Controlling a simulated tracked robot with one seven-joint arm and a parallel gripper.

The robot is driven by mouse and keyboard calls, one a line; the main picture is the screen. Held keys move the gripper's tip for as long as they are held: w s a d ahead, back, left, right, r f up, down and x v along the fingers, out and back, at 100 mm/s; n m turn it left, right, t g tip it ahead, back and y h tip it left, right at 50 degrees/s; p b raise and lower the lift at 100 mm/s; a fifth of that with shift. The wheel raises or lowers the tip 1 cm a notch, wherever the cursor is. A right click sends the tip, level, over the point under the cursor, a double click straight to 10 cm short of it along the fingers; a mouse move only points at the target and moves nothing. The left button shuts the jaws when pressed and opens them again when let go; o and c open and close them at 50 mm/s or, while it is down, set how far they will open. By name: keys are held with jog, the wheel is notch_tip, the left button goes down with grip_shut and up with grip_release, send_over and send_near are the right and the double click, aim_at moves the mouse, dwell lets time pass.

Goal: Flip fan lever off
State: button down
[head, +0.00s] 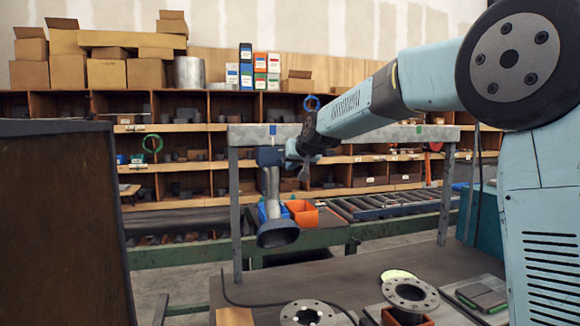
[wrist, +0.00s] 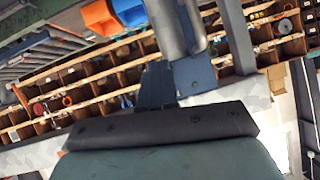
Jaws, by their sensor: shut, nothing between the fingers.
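A grey extraction duct (head: 271,187) hangs from the frame with a dark flared hood (head: 277,233) at its lower end. A blue housing (head: 268,156) sits at the top of the duct. I cannot make out the fan lever apart from it. My gripper (head: 303,160) is just right of the housing, close to it; I cannot tell whether they touch. In the wrist view, my gripper (wrist: 155,85) is shut and empty, with a blue plate (wrist: 195,75) and the grey duct (wrist: 170,25) close by. Part of the housing is hidden.
A grey metal frame (head: 235,210) stands around the duct. Below is a workbench (head: 270,280) with flanged pipe pieces (head: 410,294). A brown panel (head: 60,225) blocks the left. Orange and blue bins (head: 302,213), a roller conveyor (head: 390,204) and shelves lie behind.

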jog(key=shift+r, duration=0.6)
jog(key=s+d+r, duration=0.2)
jog(key=s+d, duration=0.4)
jog(key=s, duration=0.5)
jog(key=shift+s+d, duration=0.15)
jog(key=shift+d, duration=0.1)
